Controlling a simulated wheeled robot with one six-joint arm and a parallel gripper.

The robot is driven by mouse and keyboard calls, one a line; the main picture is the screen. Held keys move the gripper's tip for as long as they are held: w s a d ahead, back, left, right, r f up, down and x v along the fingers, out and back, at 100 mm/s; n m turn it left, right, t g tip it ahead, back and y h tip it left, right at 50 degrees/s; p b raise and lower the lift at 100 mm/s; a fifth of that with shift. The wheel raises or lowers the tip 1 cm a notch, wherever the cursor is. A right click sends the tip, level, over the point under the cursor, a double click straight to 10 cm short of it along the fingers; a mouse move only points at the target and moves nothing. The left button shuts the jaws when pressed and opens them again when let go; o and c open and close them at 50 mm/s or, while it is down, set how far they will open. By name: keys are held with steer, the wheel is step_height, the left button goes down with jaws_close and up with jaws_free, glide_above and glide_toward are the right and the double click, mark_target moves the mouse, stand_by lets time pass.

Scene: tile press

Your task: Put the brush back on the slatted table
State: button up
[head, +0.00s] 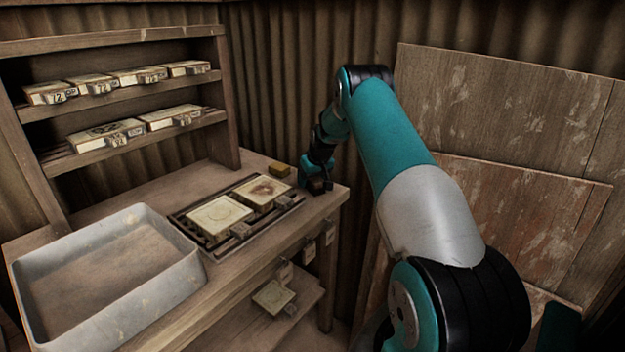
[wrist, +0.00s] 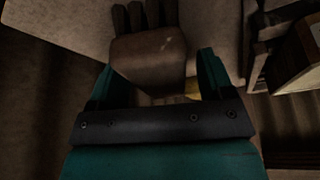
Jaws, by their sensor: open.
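My gripper (head: 317,186) is low over the back right end of the wooden table (head: 325,205) in the head view. In the wrist view my gripper (wrist: 157,78) has its two teal fingers spread open. A brown block with several dark strips at its far end (wrist: 148,62), seemingly the brush, lies between and beyond the fingers. It is nearer the left finger in the picture. I cannot tell whether either finger touches it or whether it rests on the tabletop. In the head view the brush cannot be made out.
A dark rack (head: 187,222) holding two square tiles (head: 268,191) is further left, then a grey tray (head: 180,275). A shelf (head: 190,82) with boxed tiles stands behind. Boards (head: 520,110) lean at the right.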

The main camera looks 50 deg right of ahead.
steer(key=b+v, duration=0.1)
steer(key=v, duration=1.1)
steer(key=a+r+n+y, duration=0.1)
steer(key=a+r+n, duration=0.15)
steer(key=a, duration=0.75)
steer(key=a+r+n+y, duration=0.1)
steer(key=a+r, duration=0.3)
steer(key=a, duration=0.6)
steer(key=s+a+r+n+g+y, duration=0.15)
steer(key=s+a, duration=0.25)
steer(key=a, duration=0.4)
steer(key=s+a+r+n+t+y, duration=0.15)
steer(key=s+a, duration=0.25)
steer(key=a, duration=0.4)
steer(key=s+a+n+g, duration=0.1)
steer(key=s+a, duration=0.3)
steer(key=s, duration=0.4)
steer(key=s+a+n+g, duration=0.1)
steer(key=s+a, duration=0.4)
steer(key=s, duration=0.3)
steer(key=s+a+r+n+g, duration=0.1)
steer(key=s+a+n+g, duration=0.1)
steer(key=s+a, duration=0.3)
steer(key=s, duration=0.2)
steer(key=shift+s+y, duration=0.3)
steer(key=shift+s, duration=0.1)
steer(key=shift+d, duration=0.1)
